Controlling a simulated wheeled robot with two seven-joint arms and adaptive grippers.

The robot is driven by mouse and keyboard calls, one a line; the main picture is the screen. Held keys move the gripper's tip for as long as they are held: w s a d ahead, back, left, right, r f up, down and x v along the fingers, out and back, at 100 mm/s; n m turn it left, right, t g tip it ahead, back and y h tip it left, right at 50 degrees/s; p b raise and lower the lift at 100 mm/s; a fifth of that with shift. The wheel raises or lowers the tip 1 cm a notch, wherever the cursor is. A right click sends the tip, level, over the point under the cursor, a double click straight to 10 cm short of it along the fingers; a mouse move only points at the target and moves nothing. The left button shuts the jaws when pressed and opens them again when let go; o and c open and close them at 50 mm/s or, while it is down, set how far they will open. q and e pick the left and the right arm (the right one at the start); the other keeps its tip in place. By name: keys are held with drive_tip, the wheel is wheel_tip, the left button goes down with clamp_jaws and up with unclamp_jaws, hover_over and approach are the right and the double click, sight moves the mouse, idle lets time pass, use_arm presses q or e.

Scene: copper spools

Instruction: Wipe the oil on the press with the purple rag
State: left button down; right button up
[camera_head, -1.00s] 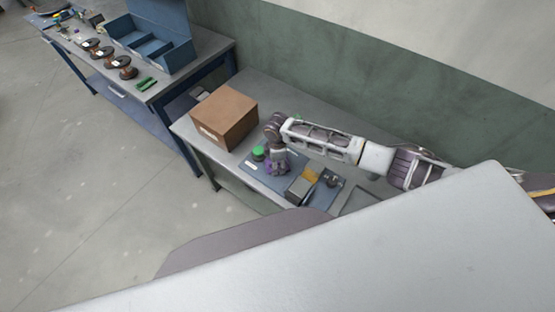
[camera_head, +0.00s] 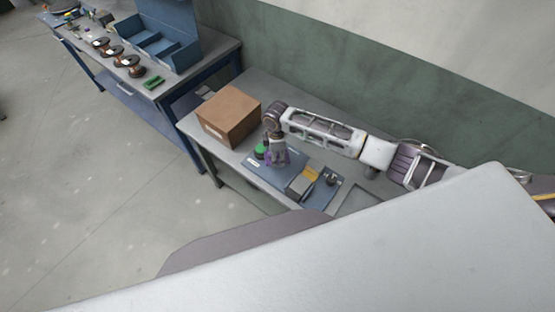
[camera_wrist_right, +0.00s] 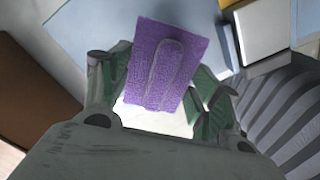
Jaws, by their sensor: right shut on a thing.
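The purple rag (camera_wrist_right: 165,65) is between the fingers of my right gripper (camera_wrist_right: 155,95), which is shut on it. In the head view the rag (camera_head: 284,160) shows as a small purple patch below my right gripper (camera_head: 276,157), over the blue plate of the press (camera_head: 262,173). I cannot tell whether the rag touches the plate. A green round button (camera_head: 261,151) sits just left of the gripper, and a block with a yellow top (camera_head: 310,173) stands to its right. I cannot make out any oil. My left gripper is not in view.
A cardboard box (camera_head: 229,116) stands on the grey table, left of my right gripper. Another bench at the upper left holds copper spools (camera_head: 131,66), a blue bin (camera_head: 160,46) and a green part (camera_head: 154,82). Open floor lies to the left.

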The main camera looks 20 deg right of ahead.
drive_tip(key=shift+r, duration=0.95)
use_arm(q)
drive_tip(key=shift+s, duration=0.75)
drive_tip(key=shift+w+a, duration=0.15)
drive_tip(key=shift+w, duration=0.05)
